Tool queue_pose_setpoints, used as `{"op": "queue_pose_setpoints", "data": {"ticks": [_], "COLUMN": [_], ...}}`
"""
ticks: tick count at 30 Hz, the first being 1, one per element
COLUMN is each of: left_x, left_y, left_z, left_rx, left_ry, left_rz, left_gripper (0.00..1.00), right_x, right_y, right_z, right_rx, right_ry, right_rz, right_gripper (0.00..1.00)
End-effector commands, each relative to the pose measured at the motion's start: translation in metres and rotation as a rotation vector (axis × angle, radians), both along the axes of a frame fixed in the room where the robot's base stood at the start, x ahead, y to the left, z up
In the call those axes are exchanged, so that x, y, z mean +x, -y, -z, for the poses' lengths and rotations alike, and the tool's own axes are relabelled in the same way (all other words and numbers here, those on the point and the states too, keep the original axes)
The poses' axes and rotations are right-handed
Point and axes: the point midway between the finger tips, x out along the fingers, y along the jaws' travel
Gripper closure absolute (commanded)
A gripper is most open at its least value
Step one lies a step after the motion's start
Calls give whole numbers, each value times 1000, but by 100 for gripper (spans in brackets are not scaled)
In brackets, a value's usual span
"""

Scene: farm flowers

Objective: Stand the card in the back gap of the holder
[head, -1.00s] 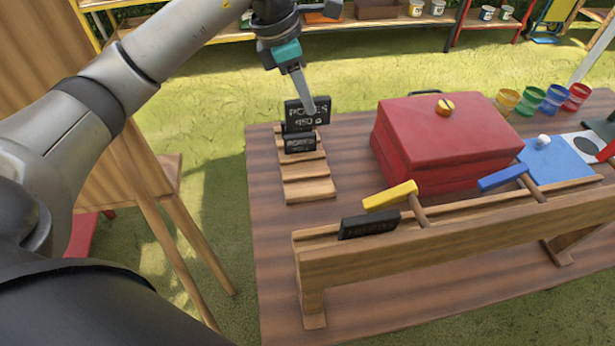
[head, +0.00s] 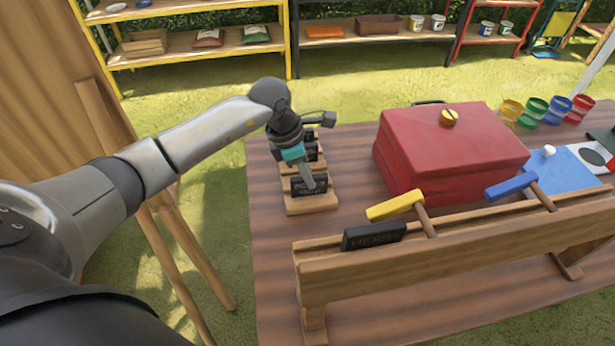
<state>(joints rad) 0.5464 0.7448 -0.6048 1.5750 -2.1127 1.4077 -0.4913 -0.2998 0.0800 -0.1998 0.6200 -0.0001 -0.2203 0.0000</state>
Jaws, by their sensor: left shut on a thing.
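The wooden stepped holder (head: 312,206) stands on the left part of the table. My left gripper (head: 310,183) is shut on a black card (head: 321,182) with pale lettering, at the front part of the holder. I cannot tell whether the card's lower edge is seated in the front gap. Behind it, dark cards (head: 312,152) stand in the holder farther back, partly hidden by my gripper, so the back gap is hard to see. My right gripper is not in view.
A black lettered block (head: 374,236) lies on the wooden rail (head: 450,262) in front, beside a yellow-headed mallet (head: 396,205) and a blue-headed one (head: 511,187). A red box (head: 450,155) stands right of the holder. Coloured pots (head: 539,112) stand at the back right.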

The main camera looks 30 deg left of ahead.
Motion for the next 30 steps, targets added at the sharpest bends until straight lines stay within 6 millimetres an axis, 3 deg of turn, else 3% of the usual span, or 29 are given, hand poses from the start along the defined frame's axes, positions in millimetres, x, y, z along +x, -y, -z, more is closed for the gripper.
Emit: {"op": "queue_pose_setpoints", "data": {"ticks": [2,13,14,21,30], "left_x": [0,0,0,0,0], "left_y": [1,0,0,0,0], "left_z": [8,12,11,11,9], "left_rx": [-1,0,1,1,0], "left_ry": [0,2,1,1,0], "left_rz": [0,1,1,1,1], "left_gripper": [100,100,78,51,51], "right_x": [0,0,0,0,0], "right_y": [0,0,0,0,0], "right_z": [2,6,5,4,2], "right_rx": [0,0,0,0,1], "right_ry": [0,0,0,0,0], "right_rz": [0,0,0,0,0], "right_gripper": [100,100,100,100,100]}}
